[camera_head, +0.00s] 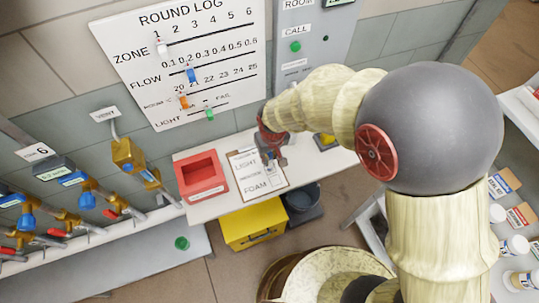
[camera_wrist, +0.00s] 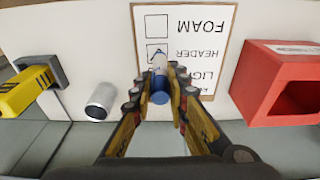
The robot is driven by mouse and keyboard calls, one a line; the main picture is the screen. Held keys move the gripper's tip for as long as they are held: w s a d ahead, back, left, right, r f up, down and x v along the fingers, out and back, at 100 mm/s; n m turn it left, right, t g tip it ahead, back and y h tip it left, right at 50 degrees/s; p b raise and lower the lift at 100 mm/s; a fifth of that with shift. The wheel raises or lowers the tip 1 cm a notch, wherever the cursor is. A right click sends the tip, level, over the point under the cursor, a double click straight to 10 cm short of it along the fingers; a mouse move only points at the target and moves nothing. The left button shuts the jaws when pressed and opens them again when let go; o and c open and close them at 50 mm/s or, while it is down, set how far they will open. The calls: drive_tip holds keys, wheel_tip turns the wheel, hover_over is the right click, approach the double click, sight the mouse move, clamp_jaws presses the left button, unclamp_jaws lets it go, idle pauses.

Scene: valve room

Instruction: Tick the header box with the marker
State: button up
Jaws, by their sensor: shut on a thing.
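The checklist (camera_head: 250,190) lies on the white shelf in the head view, with my gripper (camera_head: 272,160) over its right part. In the wrist view the sheet (camera_wrist: 215,22) appears upside down, with FOAM, HEADER and a partly hidden LIGHT row. My gripper (camera_wrist: 158,98) is shut on the marker (camera_wrist: 159,66), which has a white barrel and a blue end. The marker's far end overlaps the header box (camera_wrist: 149,47) and hides part of it. I cannot tell whether the tip touches the paper or whether a mark is there. The FOAM box (camera_wrist: 156,28) looks empty.
A red open bin (camera_head: 202,176) stands left of the checklist. A silver cylinder (camera_wrist: 100,100) and a yellow-and-black object (camera_wrist: 28,90) are on the other side. The round log board (camera_head: 180,65) is on the wall behind. A yellow box (camera_head: 254,226) is below the shelf.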

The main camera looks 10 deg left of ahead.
drive_tip(key=shift+r+p, duration=2.35)
drive_tip(key=shift+r, duration=1.35)
